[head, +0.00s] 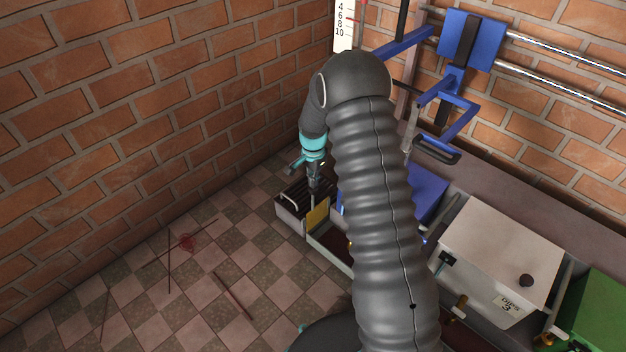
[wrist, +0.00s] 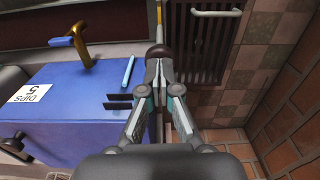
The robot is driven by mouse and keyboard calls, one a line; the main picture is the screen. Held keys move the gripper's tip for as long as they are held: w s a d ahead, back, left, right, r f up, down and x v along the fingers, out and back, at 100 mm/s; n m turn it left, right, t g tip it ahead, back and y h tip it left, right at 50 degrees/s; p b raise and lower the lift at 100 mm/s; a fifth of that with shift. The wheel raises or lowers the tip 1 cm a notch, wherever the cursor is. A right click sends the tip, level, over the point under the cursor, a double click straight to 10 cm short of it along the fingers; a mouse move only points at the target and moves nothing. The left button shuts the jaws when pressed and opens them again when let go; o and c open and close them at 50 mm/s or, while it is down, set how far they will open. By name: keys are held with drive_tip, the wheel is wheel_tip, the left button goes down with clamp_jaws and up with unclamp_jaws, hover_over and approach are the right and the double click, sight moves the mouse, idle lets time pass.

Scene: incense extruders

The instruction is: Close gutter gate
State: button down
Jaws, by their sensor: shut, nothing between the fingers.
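The yellow plate (head: 318,213), which looks like the gutter gate, stands upright at the end of the gutter (head: 335,243), beside a dark slatted grate (head: 289,207). In the wrist view its thin yellow edge (wrist: 159,14) shows at the top. My gripper (head: 314,187) points down just above the plate. In the wrist view my gripper (wrist: 159,92) is shut with nothing held, and a dark rounded knob (wrist: 160,50) lies just beyond its fingertips. I cannot tell whether the fingers touch the knob.
A blue box (wrist: 70,105) labelled DIPS 5 is left of my gripper in the wrist view, with a brass tap (wrist: 75,45). The grate (wrist: 200,55) and brick wall (wrist: 295,125) are to the right. A white box (head: 500,255) stands at right in the head view.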

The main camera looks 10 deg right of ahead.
wheel_tip(320, 180, down, 5)
drive_tip(key=shift+r+b, duration=0.1)
drive_tip(key=shift+b, duration=1.15)
drive_tip(key=shift+r+p, duration=0.45)
drive_tip(key=shift+r, duration=0.05)
wheel_tip(320, 180, up, 14)
drive_tip(key=p, duration=0.2)
drive_tip(key=shift+f, duration=0.2)
